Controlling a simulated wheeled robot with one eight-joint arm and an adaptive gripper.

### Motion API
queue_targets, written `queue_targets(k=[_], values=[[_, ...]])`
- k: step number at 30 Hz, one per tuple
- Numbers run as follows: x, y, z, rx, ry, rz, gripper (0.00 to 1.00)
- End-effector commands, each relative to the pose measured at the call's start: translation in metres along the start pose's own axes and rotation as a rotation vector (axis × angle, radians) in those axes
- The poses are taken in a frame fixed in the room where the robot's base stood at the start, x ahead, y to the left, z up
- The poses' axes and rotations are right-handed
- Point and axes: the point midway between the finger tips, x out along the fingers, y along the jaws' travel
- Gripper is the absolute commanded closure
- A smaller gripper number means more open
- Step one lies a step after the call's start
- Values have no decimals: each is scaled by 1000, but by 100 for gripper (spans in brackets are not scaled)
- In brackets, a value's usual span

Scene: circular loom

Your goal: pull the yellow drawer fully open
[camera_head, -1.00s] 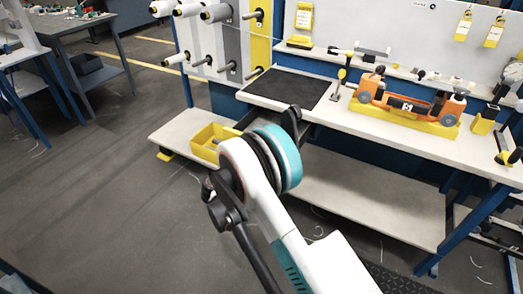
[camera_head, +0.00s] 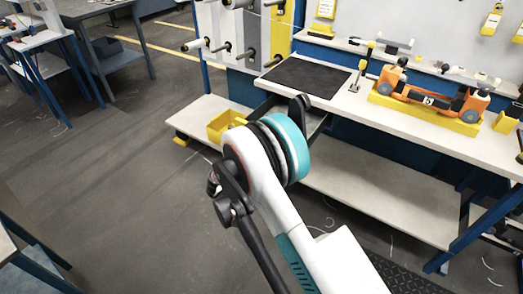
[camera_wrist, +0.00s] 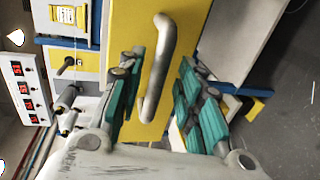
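The yellow drawer front (camera_wrist: 122,85) fills the middle of the wrist view, with a curved silver handle (camera_wrist: 160,65) on it. My gripper (camera_wrist: 158,72) is open, its teal fingers on either side of the handle, with gaps showing between fingers and handle. In the head view, dark drawer walls (camera_head: 318,127) jut out from below the worktop, so the drawer looks partly open. My arm hides the yellow front, the handle and most of my gripper there.
The workbench (camera_head: 345,100) carries a black mat (camera_head: 305,76) and an orange device in a yellow tray (camera_head: 425,115). A yellow bin (camera_head: 222,127) stands on the lower shelf (camera_head: 385,195). The floor to the left is clear, with other tables further off.

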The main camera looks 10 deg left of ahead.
Motion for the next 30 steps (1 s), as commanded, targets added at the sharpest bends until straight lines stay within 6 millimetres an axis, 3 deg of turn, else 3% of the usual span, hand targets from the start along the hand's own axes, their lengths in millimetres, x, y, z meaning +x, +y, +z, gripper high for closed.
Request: queue_targets(k=[10,24,30], values=[[-8,1,0,0,1,1,67],[-95,0,-1,-1,2,1,67],[-116,0,0,0,1,1,67]])
